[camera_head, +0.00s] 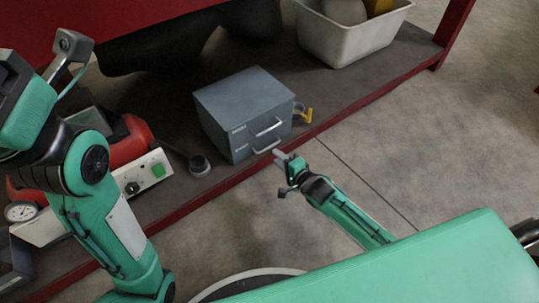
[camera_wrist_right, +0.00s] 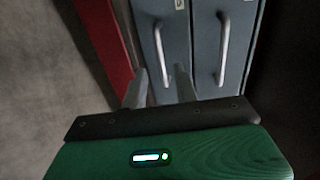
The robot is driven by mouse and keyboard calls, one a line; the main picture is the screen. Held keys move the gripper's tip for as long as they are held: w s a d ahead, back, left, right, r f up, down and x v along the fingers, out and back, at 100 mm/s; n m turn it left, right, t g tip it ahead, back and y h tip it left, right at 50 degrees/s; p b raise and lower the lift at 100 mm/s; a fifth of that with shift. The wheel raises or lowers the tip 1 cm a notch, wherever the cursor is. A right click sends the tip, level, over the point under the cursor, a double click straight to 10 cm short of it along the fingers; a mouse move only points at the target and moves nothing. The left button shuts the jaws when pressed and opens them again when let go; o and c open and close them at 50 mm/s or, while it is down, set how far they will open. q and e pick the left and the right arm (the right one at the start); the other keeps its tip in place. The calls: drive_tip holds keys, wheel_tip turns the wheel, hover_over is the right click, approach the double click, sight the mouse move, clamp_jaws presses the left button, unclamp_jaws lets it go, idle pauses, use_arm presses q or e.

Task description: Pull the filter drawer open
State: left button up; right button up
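A grey-blue cabinet (camera_head: 215,107) with two shut drawers stands on the low shelf. The upper drawer has a bar handle (camera_head: 267,127), and the lower drawer has a bar handle (camera_head: 267,146). Small labels on the drawers are too small to read. My right gripper (camera_head: 281,157) is just in front of the lower handle. In the right wrist view its fingers (camera_wrist_right: 160,90) are apart and empty, with the lower handle (camera_wrist_right: 160,52) in line between them, seemingly ahead of the tips. The upper handle (camera_wrist_right: 223,48) is to the right there. My left arm is raised at the left; its fingertips do not show clearly.
The shelf's red front edge (camera_head: 330,122) runs below the cabinet. A yellow item (camera_head: 304,112) lies right of the cabinet; a dark round object (camera_head: 199,166) lies left. A red machine with a green button (camera_head: 158,170) is farther left. A white bin (camera_head: 352,38) stands behind right.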

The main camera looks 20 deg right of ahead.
drive_tip(key=shift+b+x, duration=1.35)
drive_tip(key=shift+x, duration=1.65)
clamp_jaws()
